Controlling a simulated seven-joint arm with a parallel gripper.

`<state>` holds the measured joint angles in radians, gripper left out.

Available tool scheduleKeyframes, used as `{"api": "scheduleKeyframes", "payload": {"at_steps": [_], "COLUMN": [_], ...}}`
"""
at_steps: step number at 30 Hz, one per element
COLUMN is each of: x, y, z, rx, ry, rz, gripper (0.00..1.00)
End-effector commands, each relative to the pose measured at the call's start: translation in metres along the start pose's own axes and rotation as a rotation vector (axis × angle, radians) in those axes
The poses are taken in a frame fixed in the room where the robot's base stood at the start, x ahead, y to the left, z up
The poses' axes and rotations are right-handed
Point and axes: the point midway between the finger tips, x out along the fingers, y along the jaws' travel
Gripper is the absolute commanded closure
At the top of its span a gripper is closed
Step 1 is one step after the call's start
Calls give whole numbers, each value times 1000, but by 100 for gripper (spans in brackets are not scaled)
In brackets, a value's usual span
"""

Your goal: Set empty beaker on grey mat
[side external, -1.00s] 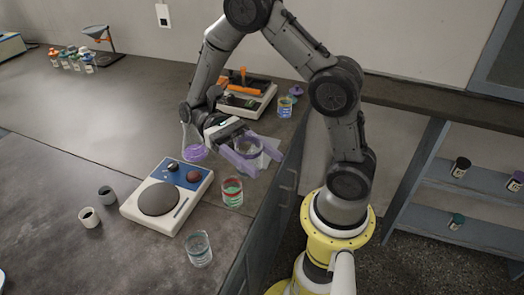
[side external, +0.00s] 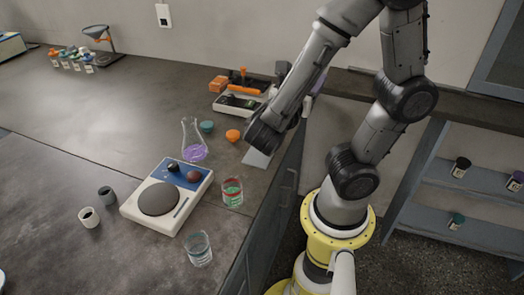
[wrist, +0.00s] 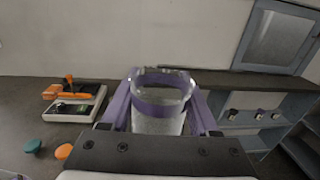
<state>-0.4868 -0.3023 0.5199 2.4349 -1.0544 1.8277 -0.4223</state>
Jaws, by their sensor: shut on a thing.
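My gripper (wrist: 162,104) is shut on a clear glass beaker (wrist: 158,122), with a purple finger on each side of it in the wrist view. The beaker is upright and looks empty. In the side view my wrist hides most of the gripper; only a bit of purple finger (side external: 319,82) shows past the arm, and the beaker is hidden. A light grey mat (side external: 257,157) lies near the bench's right edge, partly covered from view by my arm.
A flask with purple liquid (side external: 195,151), teal (side external: 207,127) and orange (side external: 232,135) pieces stand left of the mat. A balance (side external: 160,197), a red-and-green-banded beaker (side external: 232,193) and another beaker (side external: 199,249) are nearer. A device with orange parts (side external: 240,103) stands behind.

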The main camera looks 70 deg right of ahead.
Motion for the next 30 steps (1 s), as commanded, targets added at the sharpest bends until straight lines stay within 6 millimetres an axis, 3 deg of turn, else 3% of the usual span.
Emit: {"api": "scheduleKeyframes", "payload": {"at_steps": [8,20,21,30], "x": [20,13,13,14], "y": [23,46,47,47], "z": [56,123,108,44], "rx": [16,8,-8,-12], "ry": [4,0,-3,-3], "rz": [268,488,482,478], "gripper": [99,99,99,99]}}
